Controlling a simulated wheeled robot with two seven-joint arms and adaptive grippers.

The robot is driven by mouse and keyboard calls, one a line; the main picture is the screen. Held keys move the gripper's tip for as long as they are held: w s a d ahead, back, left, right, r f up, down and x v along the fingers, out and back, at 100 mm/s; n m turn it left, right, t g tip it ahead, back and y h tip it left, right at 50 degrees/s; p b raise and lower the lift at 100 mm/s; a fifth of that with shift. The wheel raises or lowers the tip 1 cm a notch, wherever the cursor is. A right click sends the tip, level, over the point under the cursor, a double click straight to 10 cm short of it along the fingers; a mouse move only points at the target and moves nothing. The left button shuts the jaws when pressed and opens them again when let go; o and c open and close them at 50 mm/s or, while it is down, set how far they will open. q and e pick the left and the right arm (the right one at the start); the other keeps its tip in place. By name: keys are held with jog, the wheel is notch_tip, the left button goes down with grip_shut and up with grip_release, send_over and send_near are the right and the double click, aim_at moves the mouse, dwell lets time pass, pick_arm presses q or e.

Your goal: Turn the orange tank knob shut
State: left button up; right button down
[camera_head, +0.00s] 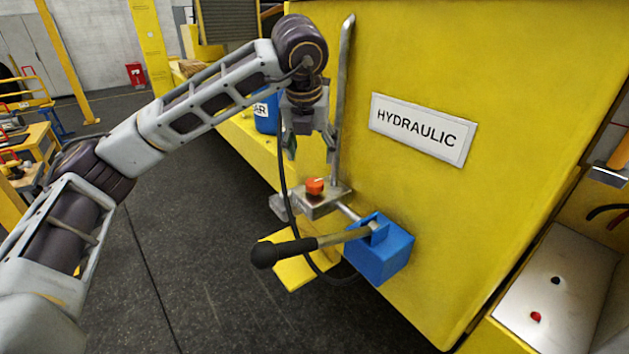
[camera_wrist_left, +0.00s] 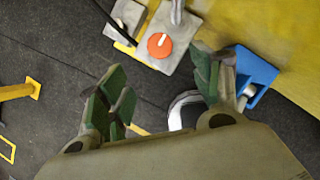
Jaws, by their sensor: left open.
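The orange knob (camera_head: 315,186) stands on a grey metal block (camera_head: 326,203) at the side of the yellow machine. In the left wrist view the orange knob (camera_wrist_left: 160,45) shows a white mark on its top and lies beyond the fingertips, toward the upper middle. My left gripper (camera_head: 310,152) hangs pointing down, a little above the knob, with its fingers apart and nothing between them. In the left wrist view the green finger pads of my left gripper (camera_wrist_left: 160,88) are spread. My right gripper does not show.
A blue block (camera_head: 382,252) and a lever with a black grip (camera_head: 283,251) stick out below the knob. A vertical metal pipe (camera_head: 341,100) rises beside my left gripper. A black hose (camera_head: 284,185) runs down past the knob. The yellow machine wall carries a HYDRAULIC sign (camera_head: 422,129).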

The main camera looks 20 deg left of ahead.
aim_at(314, 182)
pick_arm(q)
jog(key=p+x, duration=0.1)
jog(key=x, duration=1)
jog(key=shift+f+p, duration=0.15)
jog(key=shift+p, duration=0.15)
jog(key=shift+w+f, duration=0.15)
jog(key=shift+f, duration=0.6)
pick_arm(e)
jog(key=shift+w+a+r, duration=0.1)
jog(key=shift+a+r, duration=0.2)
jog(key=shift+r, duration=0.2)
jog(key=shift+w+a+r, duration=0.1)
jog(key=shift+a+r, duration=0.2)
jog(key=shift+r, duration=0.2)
pick_arm(q)
jog(key=shift+c, duration=0.5)
jog(key=c, duration=0.9)
jog(key=shift+w, duration=0.1)
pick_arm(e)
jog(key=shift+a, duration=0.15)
